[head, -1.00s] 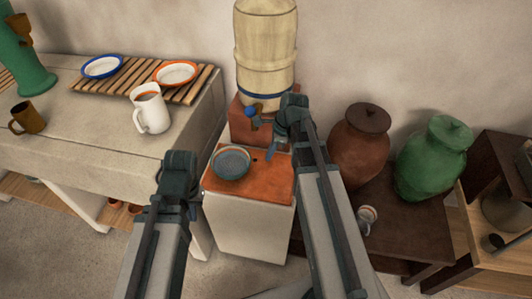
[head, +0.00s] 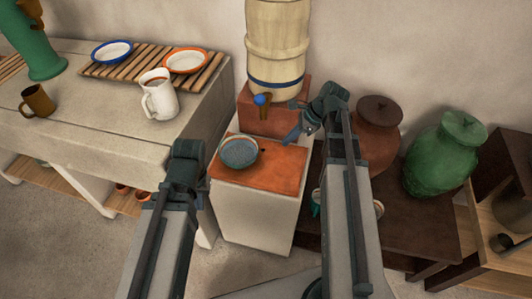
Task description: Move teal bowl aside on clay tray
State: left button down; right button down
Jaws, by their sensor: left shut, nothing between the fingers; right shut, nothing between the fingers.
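The teal bowl (head: 238,151) sits upright on the left part of the orange clay tray (head: 275,172), on top of a pale stand below the barrel's tap. My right gripper (head: 289,138) is shut and empty, to the right of the bowl near the tray's back right edge and apart from the bowl. My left gripper (head: 203,187) is shut and empty, left of the pale stand and lower in the picture than the bowl. Its fingertips are partly hidden behind its own wrist.
A barrel (head: 277,45) with a blue-handled tap (head: 263,100) stands behind the tray on a clay block. A white jug (head: 160,95) and a brown mug (head: 38,101) stand on the counter at left. A brown jar (head: 377,130) and green jar (head: 440,155) stand at right.

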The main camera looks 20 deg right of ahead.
aim_at(247, 159)
jog(key=b+x, duration=0.8)
jog(key=x, duration=0.2)
jog(key=shift+d+b, duration=0.1)
jog(key=shift+b, duration=0.2)
jog(key=a, duration=0.1)
jog(key=w+a, duration=0.1)
jog(key=a, duration=0.1)
jog(key=shift+r, duration=0.1)
jog(key=shift+w+a, duration=0.2)
jog(key=shift+a, duration=0.3)
jog(key=a, duration=0.1)
jog(key=w+a, duration=0.1)
jog(key=a, duration=0.1)
jog(key=shift+w+a, duration=0.15)
jog(key=shift+a, duration=0.1)
jog(key=shift+d, duration=0.15)
